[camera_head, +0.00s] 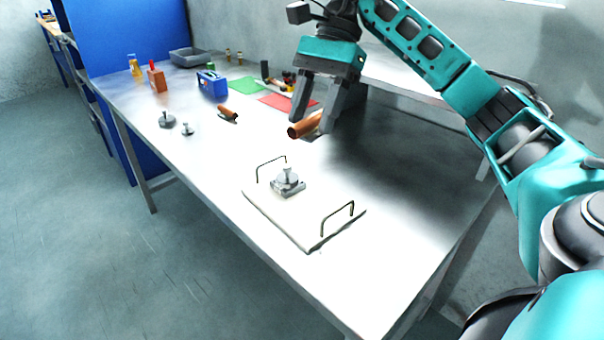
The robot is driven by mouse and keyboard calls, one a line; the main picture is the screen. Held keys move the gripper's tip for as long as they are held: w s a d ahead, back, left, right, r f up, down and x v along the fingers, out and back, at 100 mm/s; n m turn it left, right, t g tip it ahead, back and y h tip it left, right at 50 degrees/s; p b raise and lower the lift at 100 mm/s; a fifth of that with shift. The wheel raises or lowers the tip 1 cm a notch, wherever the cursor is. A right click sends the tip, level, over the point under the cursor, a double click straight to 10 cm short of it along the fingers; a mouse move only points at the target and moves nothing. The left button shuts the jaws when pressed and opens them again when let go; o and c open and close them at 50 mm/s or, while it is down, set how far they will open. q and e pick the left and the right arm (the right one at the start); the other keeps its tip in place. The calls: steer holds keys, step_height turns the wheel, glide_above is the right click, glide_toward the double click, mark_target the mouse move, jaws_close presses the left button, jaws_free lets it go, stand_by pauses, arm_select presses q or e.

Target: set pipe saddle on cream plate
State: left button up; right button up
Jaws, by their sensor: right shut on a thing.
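The cream plate (275,209) lies flat near the front of the table, with a dark wire handle at each end. A grey metal fitting with a knob (288,182) sits on the plate between the handles. My right gripper (318,118) points down behind the plate. It is shut on a copper-coloured curved piece that looks like the pipe saddle (303,127), held apart from the plate. The fingers hide part of this piece. My left gripper is not in view.
A similar copper piece (228,114) lies on the table (190,155). Two grey knobbed fittings (167,120) stand at the left. Green (245,86) and red (276,101) mats, a blue box (212,84), an orange block (157,80) and a grey tray (187,57) are farther back.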

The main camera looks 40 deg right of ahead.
steer(key=shift+d+r+m, duration=0.6)
steer(key=shift+d+r, duration=0.25)
steer(key=shift+d, duration=0.1)
steer(key=b, duration=0.3)
glide_above(312, 213)
steer(key=d, duration=0.2)
step_height(312, 213, down, 5)
steer(key=shift+w+r, duration=0.1)
steer(key=shift+t, duration=0.3)
step_height(312, 213, down, 10)
steer(key=shift+r+b, duration=0.25)
steer(key=shift+b, duration=0.35)
steer(key=shift+f, duration=0.9)
step_height(312, 213, down, 4)
steer(key=shift+r+b, duration=0.25)
steer(key=shift+b, duration=0.05)
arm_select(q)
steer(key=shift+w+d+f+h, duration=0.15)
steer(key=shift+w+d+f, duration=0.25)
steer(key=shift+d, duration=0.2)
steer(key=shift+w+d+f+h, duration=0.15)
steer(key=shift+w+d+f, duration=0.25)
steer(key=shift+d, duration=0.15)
